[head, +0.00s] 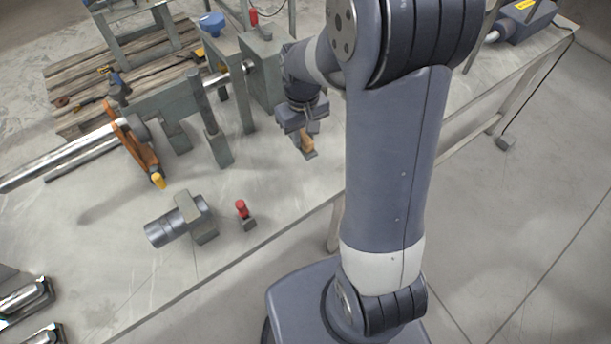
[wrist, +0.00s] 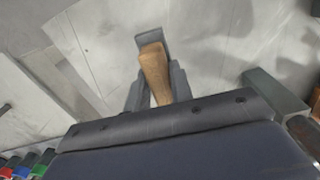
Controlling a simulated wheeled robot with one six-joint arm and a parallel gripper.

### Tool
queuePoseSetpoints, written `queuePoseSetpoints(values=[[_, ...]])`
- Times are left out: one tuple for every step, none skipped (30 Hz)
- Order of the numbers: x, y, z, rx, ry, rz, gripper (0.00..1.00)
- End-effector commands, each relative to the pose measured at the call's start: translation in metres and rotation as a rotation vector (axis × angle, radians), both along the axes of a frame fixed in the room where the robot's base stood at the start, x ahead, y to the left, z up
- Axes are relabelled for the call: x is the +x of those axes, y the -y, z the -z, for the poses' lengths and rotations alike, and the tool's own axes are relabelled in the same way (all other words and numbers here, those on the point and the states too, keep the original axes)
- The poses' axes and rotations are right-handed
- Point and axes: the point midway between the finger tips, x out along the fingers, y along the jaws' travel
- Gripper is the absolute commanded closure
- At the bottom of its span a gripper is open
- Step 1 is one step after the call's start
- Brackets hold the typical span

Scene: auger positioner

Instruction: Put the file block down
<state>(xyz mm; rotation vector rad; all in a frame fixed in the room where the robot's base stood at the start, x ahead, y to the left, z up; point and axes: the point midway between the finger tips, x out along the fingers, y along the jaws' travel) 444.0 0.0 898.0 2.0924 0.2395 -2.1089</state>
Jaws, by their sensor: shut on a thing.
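The file block shows as a tan wooden piece (head: 306,143) with a grey end (head: 311,155) just below my gripper (head: 302,131) in the head view. In the wrist view its wooden part (wrist: 155,72) stands between the two grey fingers of my gripper (wrist: 157,80), with the grey end (wrist: 150,38) beyond the fingertips. My gripper is shut on the file block and points down over the grey bench (head: 275,185), near its front edge. The block's grey end is at or close to the bench top; I cannot tell whether it touches. The fingers hide part of the wood.
A small red-topped piece (head: 242,209) and a grey cylindrical unit (head: 180,222) stand on the bench to the left. A grey upright post (head: 212,130) and an orange clamp (head: 133,142) are behind them. The bench around the block is mostly bare.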

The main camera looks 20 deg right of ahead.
Motion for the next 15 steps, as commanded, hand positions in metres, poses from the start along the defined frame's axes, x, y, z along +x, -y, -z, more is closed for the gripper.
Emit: queuePoseSetpoints(values=[[-0.004, 0.000, 0.005, 0.000, 0.005, -0.023, 1.00], [-0.007, 0.000, 0.003, -0.001, 0.005, -0.036, 1.00], [-0.010, 0.000, 0.001, 0.000, 0.003, -0.051, 1.00], [-0.012, 0.000, 0.000, 0.000, 0.003, -0.060, 1.00], [-0.014, 0.000, -0.002, 0.000, 0.002, -0.069, 1.00], [-0.016, 0.000, -0.002, 0.000, 0.000, -0.077, 1.00], [-0.017, 0.000, -0.001, 0.000, -0.002, -0.081, 1.00], [-0.018, 0.000, 0.001, 0.000, -0.003, -0.084, 1.00], [-0.019, 0.000, 0.006, 0.000, -0.005, -0.087, 1.00], [-0.019, 0.000, 0.011, 0.000, -0.007, -0.088, 1.00], [-0.019, 0.000, 0.017, 0.000, -0.008, -0.088, 1.00], [-0.020, 0.000, 0.025, 0.000, -0.009, -0.088, 1.00], [-0.019, 0.000, 0.031, 0.000, -0.009, -0.088, 1.00], [-0.019, 0.000, 0.036, 0.000, -0.009, -0.088, 1.00], [-0.019, 0.000, 0.042, 0.000, -0.007, -0.088, 1.00]])
